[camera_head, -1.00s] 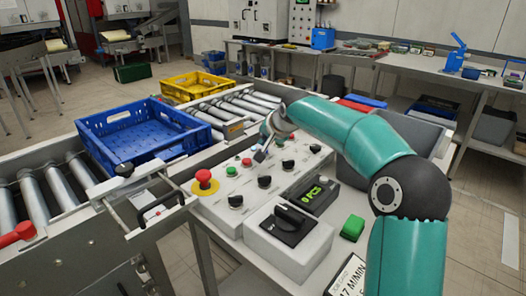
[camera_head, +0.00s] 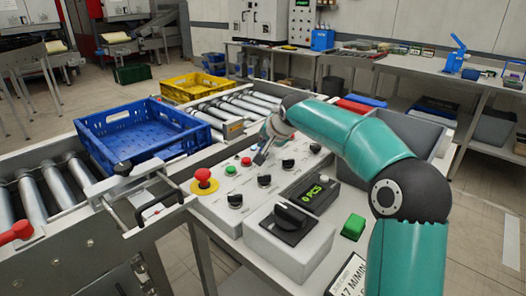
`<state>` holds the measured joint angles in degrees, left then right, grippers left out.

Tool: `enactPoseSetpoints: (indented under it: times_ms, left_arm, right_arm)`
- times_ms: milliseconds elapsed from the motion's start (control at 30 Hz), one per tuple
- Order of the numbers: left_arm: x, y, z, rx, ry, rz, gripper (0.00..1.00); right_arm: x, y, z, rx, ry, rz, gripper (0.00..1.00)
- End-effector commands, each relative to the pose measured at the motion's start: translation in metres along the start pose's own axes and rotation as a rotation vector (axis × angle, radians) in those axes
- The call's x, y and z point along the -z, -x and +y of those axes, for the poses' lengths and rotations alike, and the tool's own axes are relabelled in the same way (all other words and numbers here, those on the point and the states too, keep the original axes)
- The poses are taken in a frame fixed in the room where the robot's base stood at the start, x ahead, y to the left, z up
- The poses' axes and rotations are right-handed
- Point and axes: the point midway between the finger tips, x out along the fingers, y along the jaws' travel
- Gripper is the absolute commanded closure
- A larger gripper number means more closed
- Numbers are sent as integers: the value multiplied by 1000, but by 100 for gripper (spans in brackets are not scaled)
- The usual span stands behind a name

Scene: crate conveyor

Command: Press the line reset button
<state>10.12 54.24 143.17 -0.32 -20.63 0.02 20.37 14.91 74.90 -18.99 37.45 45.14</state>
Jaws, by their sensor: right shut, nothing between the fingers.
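The control panel (camera_head: 213,207) is a pale sloped box beside the conveyor. It carries a red mushroom button (camera_head: 204,178) on a yellow base, a small green button (camera_head: 231,170), a small red button (camera_head: 246,161) and several black knobs (camera_head: 264,180). I cannot read which one is the line reset button. My right gripper (camera_head: 260,157) is shut and empty, pointing down over the panel just right of the small red button. I cannot tell whether its tip touches the panel. My left gripper is not in view.
A blue crate (camera_head: 140,113) sits on the roller conveyor, left of the panel. A grey box with a black rotary switch (camera_head: 291,216), a "0 PCS" display (camera_head: 313,192) and a green block (camera_head: 353,226) lie near the panel. A yellow crate (camera_head: 190,82) stands behind.

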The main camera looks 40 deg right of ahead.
Motion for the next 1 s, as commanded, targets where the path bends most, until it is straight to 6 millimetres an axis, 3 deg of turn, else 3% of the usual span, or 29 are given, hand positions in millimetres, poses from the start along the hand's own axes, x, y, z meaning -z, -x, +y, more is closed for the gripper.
enactPoseSetpoints:
  times_ms: [700,1000]
  left_arm:
    - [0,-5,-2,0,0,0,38]
    - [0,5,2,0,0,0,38]
  right_arm:
    - [-4,-5,4,-2,0,-3,100]
    - [2,3,-2,-2,0,-3,100]
